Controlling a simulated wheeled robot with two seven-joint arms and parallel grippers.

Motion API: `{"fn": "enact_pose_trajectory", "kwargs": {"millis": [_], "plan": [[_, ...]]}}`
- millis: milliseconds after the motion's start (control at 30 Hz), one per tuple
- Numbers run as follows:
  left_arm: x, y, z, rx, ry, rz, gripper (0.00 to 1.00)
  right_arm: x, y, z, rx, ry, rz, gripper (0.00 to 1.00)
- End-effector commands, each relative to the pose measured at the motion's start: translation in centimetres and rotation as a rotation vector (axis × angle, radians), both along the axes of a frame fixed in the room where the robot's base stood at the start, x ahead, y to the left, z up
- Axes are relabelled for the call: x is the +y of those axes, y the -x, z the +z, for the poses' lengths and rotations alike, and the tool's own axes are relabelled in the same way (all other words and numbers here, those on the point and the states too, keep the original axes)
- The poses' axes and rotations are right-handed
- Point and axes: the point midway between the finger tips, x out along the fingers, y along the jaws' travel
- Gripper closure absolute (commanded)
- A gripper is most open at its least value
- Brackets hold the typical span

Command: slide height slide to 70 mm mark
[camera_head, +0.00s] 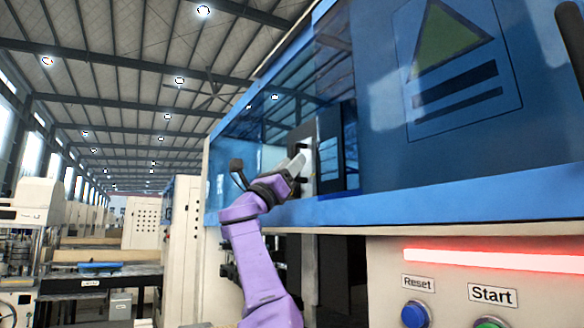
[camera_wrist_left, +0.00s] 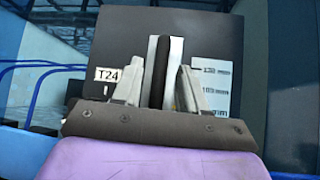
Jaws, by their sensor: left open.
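The height slide's dark panel (camera_wrist_left: 225,35) fills the upper middle of the left wrist view, with a T24 label (camera_wrist_left: 106,74) at left. An upright black bar (camera_wrist_left: 161,60), apparently the slide's handle, stands before a pale strip (camera_wrist_left: 176,48). A white scale (camera_wrist_left: 213,85) to its right has millimetre marks; the upper ones look like 130 and 105, blurred, and no 70 mark can be made out. My left gripper (camera_wrist_left: 158,82) is open, with one finger on each side of the bar; contact cannot be told. In the head view my left gripper (camera_head: 298,166) reaches the panel (camera_head: 328,150).
The blue machine frame (camera_head: 450,195) and its tinted window surround the panel. Reset (camera_head: 415,314) and Start (camera_head: 488,322) buttons sit below a red light strip (camera_head: 500,260) at lower right. Blue cables (camera_wrist_left: 38,85) run at left in the wrist view.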

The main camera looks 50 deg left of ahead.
Motion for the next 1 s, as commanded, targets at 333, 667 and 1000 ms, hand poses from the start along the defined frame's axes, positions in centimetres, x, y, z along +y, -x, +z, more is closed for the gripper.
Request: {"fn": "enact_pose_trajectory", "kwargs": {"millis": [333,667,1000], "plan": [[-0.1,5.0,-6.6,0.001,0.001,-0.001,0.58,0.0,0.0,-7.1,0.000,0.000,0.000,1.00],[-0.1,6.5,-7.4,0.005,-0.001,-0.002,0.58,0.0,0.0,-7.9,0.000,0.000,0.000,1.00],[-0.1,5.4,-5.5,0.005,0.000,-0.003,0.58,0.0,0.0,-6.0,0.000,0.000,0.000,1.00]]}}
